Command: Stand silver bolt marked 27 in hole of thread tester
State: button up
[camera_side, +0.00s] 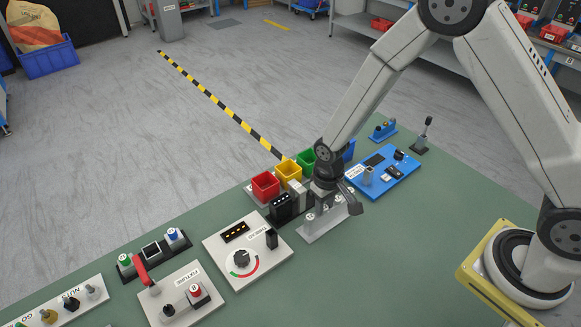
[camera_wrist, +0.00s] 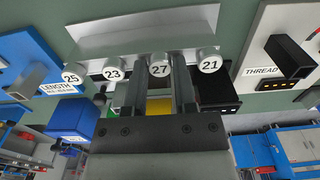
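The silver bolt marked 27 (camera_wrist: 160,67) stands in a pale rack (camera_wrist: 120,66) between bolts 23 (camera_wrist: 113,70) and 21 (camera_wrist: 209,62). My gripper (camera_wrist: 160,75) has its two dark fingers on either side of bolt 27's head. I cannot tell whether the fingers touch it. In the side view my gripper (camera_side: 328,193) is down over the rack (camera_side: 315,233) and hides part of it. The white thread tester (camera_side: 225,247) has a dial, a dark display and an upright black block (camera_side: 272,239). It also shows in the wrist view (camera_wrist: 263,55). Its hole is not clear.
Bolt 25 (camera_wrist: 72,74) is at the rack's left end. A blue length tester (camera_side: 398,177) stands right of the rack. Red (camera_side: 265,185), yellow (camera_side: 288,172) and green (camera_side: 306,161) bins stand behind.

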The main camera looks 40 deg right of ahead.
aim_at(325, 207)
grip_shut()
jog(key=shift+r, duration=0.2)
jog(key=shift+r, duration=2.9)
jog(key=shift+w+a+r, duration=0.15)
jog(key=shift+a+r, duration=0.05)
jog(key=shift+a, duration=0.3)
jog(key=w+a+r, duration=0.1)
jog(key=a+r, duration=0.2)
jog(key=a, duration=0.3)
jog(key=a+r, duration=0.3)
jog(key=a, duration=0.4)
jog(key=shift+w+a, duration=0.2)
jog(key=shift+w, duration=0.15)
